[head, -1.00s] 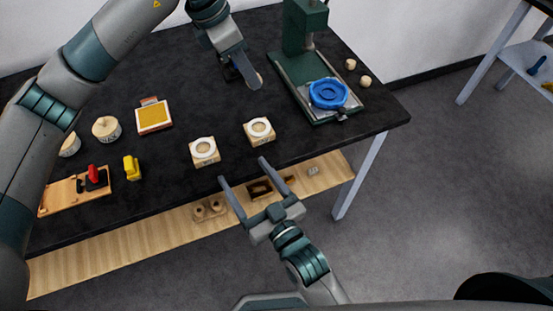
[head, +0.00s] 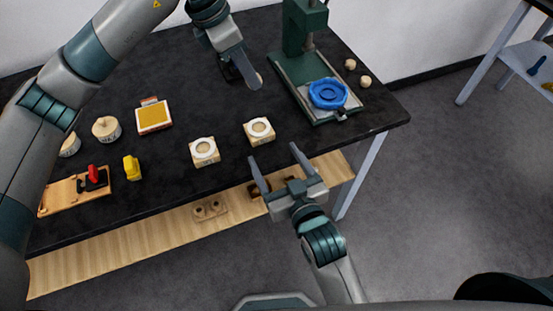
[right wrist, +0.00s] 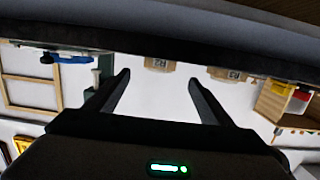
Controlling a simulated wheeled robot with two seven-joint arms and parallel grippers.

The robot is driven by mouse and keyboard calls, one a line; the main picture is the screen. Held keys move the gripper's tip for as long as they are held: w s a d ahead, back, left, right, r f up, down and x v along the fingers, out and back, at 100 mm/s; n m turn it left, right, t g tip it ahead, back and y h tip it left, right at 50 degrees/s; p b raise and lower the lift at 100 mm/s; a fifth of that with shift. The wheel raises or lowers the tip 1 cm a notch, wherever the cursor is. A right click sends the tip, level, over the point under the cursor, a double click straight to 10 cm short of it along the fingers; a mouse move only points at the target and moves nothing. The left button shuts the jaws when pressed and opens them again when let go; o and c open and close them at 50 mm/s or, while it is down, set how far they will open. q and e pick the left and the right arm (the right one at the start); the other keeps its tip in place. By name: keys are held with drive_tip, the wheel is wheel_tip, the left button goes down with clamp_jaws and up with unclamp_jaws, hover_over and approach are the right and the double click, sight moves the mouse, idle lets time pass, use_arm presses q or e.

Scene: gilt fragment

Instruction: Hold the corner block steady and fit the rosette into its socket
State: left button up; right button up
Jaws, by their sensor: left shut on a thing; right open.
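Two pale wooden blocks with white rings around round sockets stand on the black table: the left block (head: 204,152) and the right block (head: 259,132). I cannot tell which is the corner block. My left gripper (head: 245,76) is above the table behind the blocks, shut on a small pale thing (head: 259,80) mostly hidden by its finger; I cannot tell if it is the rosette. My right gripper (head: 273,153) is open and empty at the table's front edge, near the right block. In the right wrist view, its fingers (right wrist: 159,78) are apart, with both blocks beyond.
A green press (head: 306,70) with a blue ring (head: 328,93) stands right of the blocks. Two small pale knobs (head: 357,72) lie beyond it. A yellow pad (head: 153,116), yellow piece (head: 131,168) and wooden tray (head: 58,195) are left. A lower wooden shelf (head: 130,249) runs under the front edge.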

sight(259, 129)
drive_tip(key=x, duration=1.1)
drive_tip(key=shift+w, duration=0.3)
drive_tip(key=c, duration=1.2)
